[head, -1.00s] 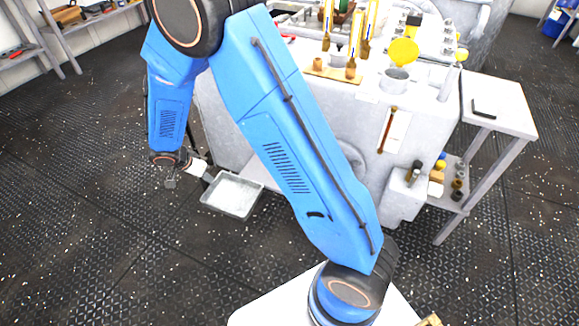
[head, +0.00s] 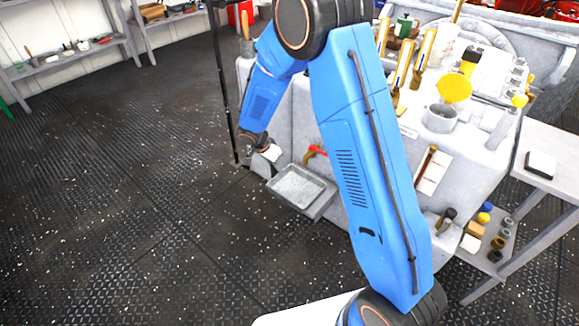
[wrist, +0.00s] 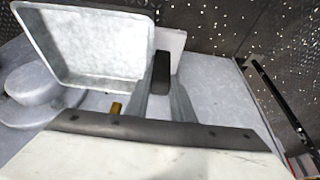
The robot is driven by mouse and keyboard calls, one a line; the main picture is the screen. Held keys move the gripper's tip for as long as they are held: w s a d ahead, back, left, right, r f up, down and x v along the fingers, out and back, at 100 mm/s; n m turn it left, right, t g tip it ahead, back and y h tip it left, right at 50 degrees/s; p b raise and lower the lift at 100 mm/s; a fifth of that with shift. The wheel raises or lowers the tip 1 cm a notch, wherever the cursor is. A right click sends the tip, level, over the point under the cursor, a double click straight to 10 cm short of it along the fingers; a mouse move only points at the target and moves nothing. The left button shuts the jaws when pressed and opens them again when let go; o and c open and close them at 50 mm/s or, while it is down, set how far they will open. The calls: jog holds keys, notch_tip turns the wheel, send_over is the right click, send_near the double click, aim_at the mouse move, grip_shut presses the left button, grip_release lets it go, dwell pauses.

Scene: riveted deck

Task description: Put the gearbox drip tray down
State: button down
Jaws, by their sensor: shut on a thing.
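The gearbox drip tray (head: 297,187) is a shallow grey metal pan with raised walls, and it looks empty. In the head view it is low at the left side of the pale grey machine (head: 310,125). It also shows in the wrist view (wrist: 95,45), at upper left, with its open inside toward the camera. My gripper (head: 272,155) is at the tray's upper left corner. I cannot tell whether the tray's underside touches anything.
A red handle (head: 315,151) sticks out from the machine just above the tray. A thin black post (head: 228,100) stands left of my gripper. A side table (head: 560,165) is at right. Dark patterned floor (head: 130,200) lies clear on the left.

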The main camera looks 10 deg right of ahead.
jog(key=w+d, duration=0.4)
jog(key=d, duration=0.2)
jog(key=shift+s+a+f+x, duration=0.1)
jog(key=shift+a+x, duration=0.1)
jog(key=shift+x, duration=0.9)
jog(key=shift+s+a+f+x, duration=0.1)
jog(key=shift+a+x, duration=0.15)
jog(key=shift+x, duration=0.8)
jog(key=shift+s+a+f+x, duration=0.1)
jog(key=shift+a+x, duration=0.1)
jog(key=shift+x, duration=0.9)
jog(key=shift+w+d+f, duration=0.1)
jog(key=shift+w+f, duration=0.05)
jog(key=shift+f, duration=0.15)
jog(key=c, duration=1.5)
grip_release()
jog(key=shift+c, duration=0.2)
